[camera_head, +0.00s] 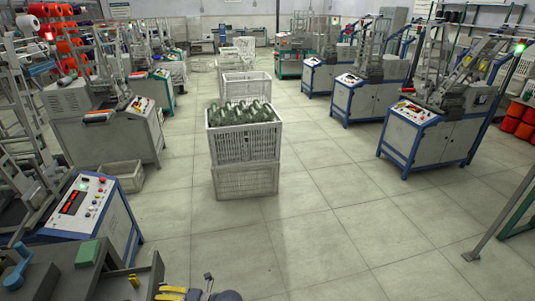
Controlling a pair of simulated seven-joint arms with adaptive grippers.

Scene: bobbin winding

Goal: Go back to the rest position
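Nothing that I can identify as my arms crosses the floor or the machines.
White crates (244,181) are stacked mid-floor, the upper one full of green bobbins (240,112). A control panel (83,203) and a grey bench with a green block (88,252) stand at lower left. Winding machines (430,135) line the right. The tiled floor (330,220) is clear at centre right.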

